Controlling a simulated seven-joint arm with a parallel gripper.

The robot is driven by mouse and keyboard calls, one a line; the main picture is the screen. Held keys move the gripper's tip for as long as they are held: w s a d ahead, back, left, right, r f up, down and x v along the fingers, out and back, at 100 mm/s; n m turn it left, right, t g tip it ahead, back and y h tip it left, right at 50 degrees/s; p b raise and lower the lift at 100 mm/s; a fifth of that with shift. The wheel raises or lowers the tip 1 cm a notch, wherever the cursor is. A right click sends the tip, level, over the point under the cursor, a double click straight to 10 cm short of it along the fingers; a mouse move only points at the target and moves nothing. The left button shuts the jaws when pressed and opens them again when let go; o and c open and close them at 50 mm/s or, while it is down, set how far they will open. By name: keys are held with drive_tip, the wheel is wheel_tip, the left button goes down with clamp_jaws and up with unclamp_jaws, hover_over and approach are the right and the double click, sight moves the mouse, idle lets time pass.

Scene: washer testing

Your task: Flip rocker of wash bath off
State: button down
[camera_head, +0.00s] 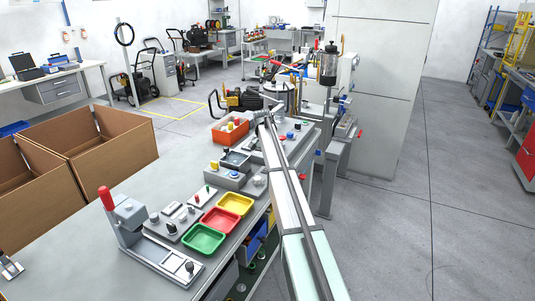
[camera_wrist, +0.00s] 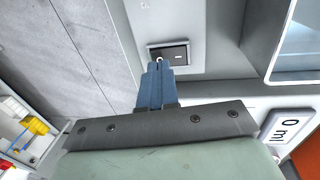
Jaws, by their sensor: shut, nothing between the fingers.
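A dark rocker switch (camera_wrist: 178,53) in a dark rectangular frame sits on the pale grey housing of what looks like the wash bath (camera_wrist: 225,55) in the wrist view. My gripper (camera_wrist: 158,66) has its two blue fingers together and empty. Its tips lie over the left end of the switch and hide part of it. I cannot tell whether they touch it, or which way the rocker is tilted. In the head view my arm reaches over the bench and the gripper end is small there; the switch cannot be made out.
In the head view, green (camera_head: 203,239), red (camera_head: 220,220) and yellow (camera_head: 236,204) trays and a red-handled press (camera_head: 128,215) stand on the bench.

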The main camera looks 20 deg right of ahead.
drive_tip(key=shift+s+d+f, duration=0.1)
drive_tip(key=shift+f, duration=0.65)
drive_tip(key=shift+s+d+f+t+y, duration=0.2)
drive_tip(key=shift+s+f+t+y, duration=0.2)
drive_tip(key=shift+t+y, duration=0.1)
drive_tip(key=shift+w+a, duration=0.1)
drive_tip(key=shift+w, duration=0.05)
drive_tip(key=shift+w+a+f, duration=0.1)
drive_tip(key=shift+w+a, duration=0.6)
drive_tip(key=shift+a, duration=0.05)
